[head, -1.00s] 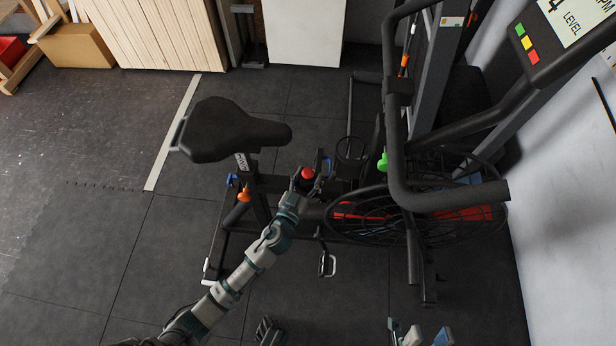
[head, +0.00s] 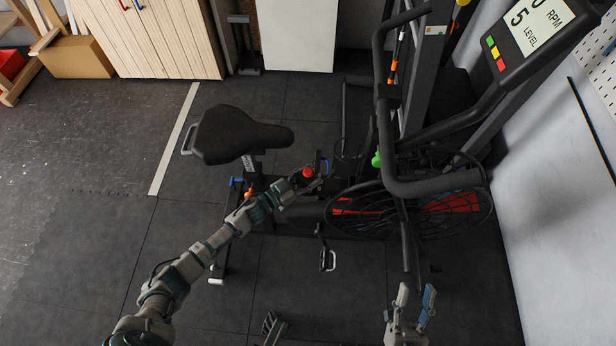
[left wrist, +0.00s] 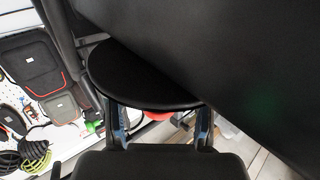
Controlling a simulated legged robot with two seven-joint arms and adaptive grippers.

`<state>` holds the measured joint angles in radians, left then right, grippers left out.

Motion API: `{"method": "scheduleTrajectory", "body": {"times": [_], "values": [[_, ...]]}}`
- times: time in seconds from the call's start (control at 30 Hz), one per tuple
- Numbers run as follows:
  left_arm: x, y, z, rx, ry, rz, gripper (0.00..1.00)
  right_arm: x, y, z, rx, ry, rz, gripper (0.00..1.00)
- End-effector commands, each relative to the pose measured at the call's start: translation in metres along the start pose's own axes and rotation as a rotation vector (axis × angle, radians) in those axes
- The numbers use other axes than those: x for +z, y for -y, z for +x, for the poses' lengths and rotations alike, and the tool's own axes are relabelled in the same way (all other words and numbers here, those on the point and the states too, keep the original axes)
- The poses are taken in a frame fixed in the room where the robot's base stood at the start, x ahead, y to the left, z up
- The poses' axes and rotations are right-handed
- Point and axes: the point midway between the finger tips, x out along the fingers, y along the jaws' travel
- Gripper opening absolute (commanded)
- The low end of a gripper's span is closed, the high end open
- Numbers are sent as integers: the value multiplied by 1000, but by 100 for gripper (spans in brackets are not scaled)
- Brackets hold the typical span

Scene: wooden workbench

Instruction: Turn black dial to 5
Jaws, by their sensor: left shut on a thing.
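An exercise bike stands on the dark floor in the head view. Its tilted display (head: 536,32) reads 5 above LEVEL, with 0 beside RPM. My left gripper (head: 318,170) is at the middle of the frame, beside a small red cap (head: 307,173). In the left wrist view the fingers of my left gripper (left wrist: 160,123) stand on either side of a black rounded dial (left wrist: 135,75), with red showing under its edge. The gripper is shut on the dial; its contact points are partly hidden. My right gripper (head: 413,306) is low in the head view, fingers apart and empty.
The bike's seat (head: 240,134) is left of my left gripper. A handlebar (head: 435,184), a spoked wheel and a green knob (head: 376,160) are to the right. A pedal (head: 327,260) hangs below. Floor at left is clear; a white wall bounds the right.

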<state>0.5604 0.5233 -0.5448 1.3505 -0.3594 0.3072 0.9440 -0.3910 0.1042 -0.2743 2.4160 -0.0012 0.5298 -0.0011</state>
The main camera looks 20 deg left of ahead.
Motion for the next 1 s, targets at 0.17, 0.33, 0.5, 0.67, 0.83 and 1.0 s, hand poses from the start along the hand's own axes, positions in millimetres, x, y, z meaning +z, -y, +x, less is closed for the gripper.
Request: {"method": "scheduleTrajectory", "body": {"times": [0.17, 0.33, 0.5, 0.67, 0.83, 1.0], "values": [[-1, 2, 0, 18, 0, 2, 18, 2, 0, 1, 0, 13, -1, 40], [0, 2, 0, 20, 1, 2, 18, 4, -1, 1, 0, 16, -1, 40], [0, 2, 0, 19, 1, 2, 18, 4, -1, 1, 0, 16, -1, 40], [0, 2, 0, 20, 1, 2, 78, 4, -1, 1, 0, 15, -1, 40], [0, 1, 0, 21, 1, 1, 78, 4, -1, 1, 0, 15, 0, 40], [0, 1, -5, 22, 2, 1, 78, 2, -1, 1, 1, 13, -2, 40]]}}
